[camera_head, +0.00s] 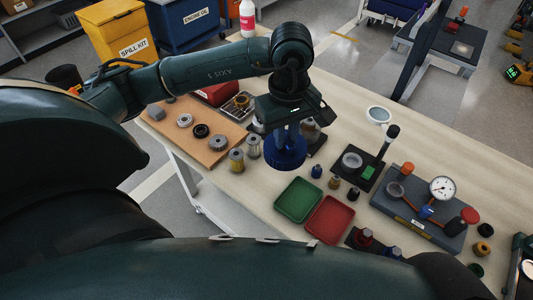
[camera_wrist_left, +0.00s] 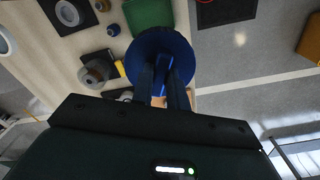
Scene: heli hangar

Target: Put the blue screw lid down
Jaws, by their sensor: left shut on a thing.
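The blue screw lid (camera_head: 287,154) is a round blue disc, held below my left gripper (camera_head: 288,133). The gripper is shut on it above the workbench, left of the green tray. In the left wrist view the lid (camera_wrist_left: 160,50) shows between and beyond the fingers of the left gripper (camera_wrist_left: 170,75). I cannot tell from the frames whether the lid touches the bench surface. My right gripper is not in view.
A green tray (camera_head: 299,200) and a red tray (camera_head: 330,220) lie close to the lid. A brown board (camera_head: 185,148) with metal parts is at left. A gauge fixture (camera_head: 425,213) and a black stand (camera_head: 366,171) are at right. Bare bench lies behind, near a white ring (camera_head: 379,114).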

